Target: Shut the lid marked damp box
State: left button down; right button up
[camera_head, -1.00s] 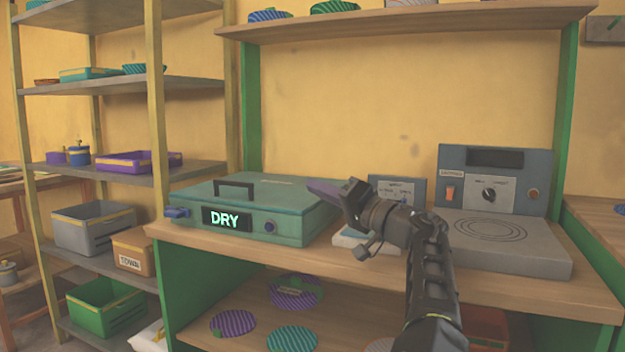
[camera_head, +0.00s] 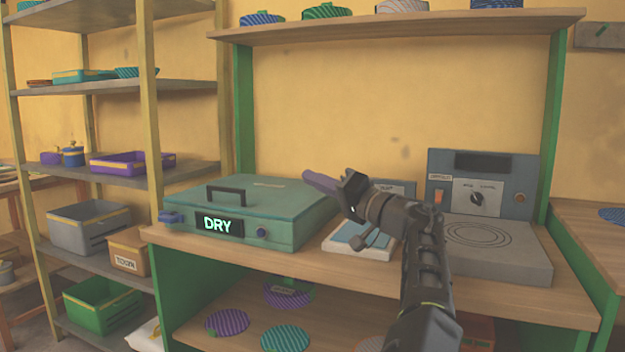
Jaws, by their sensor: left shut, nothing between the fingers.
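A teal box (camera_head: 255,235) with a flat lid (camera_head: 278,196) stands at the left of the wooden bench. The lid lies down on the box and looks shut. It has a dark handle (camera_head: 226,190) near its front left. The lit label (camera_head: 217,225) on the front reads DRY; I see no damp marking. My left gripper (camera_head: 309,176) is shut and empty, with its purple fingers pointing left over the lid's right side. I cannot tell whether they touch the lid. My right gripper is not in view.
A white-and-blue device (camera_head: 362,240) with a small panel sits right of the box, partly behind my arm. A grey hotplate unit (camera_head: 493,252) stands further right. A shelf (camera_head: 400,24) with discs runs above. The bench's front edge (camera_head: 290,262) is clear.

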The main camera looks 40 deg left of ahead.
pick_arm(q)
jog(key=w+d+f+p, duration=0.1)
jog(key=w+d+f, duration=0.1)
jog(key=d, duration=0.5)
jog(key=shift+w+d+f, duration=0.3)
jog(key=shift+w+f, duration=0.05)
jog(key=shift+f, duration=0.3)
jog(key=shift+s, duration=0.1)
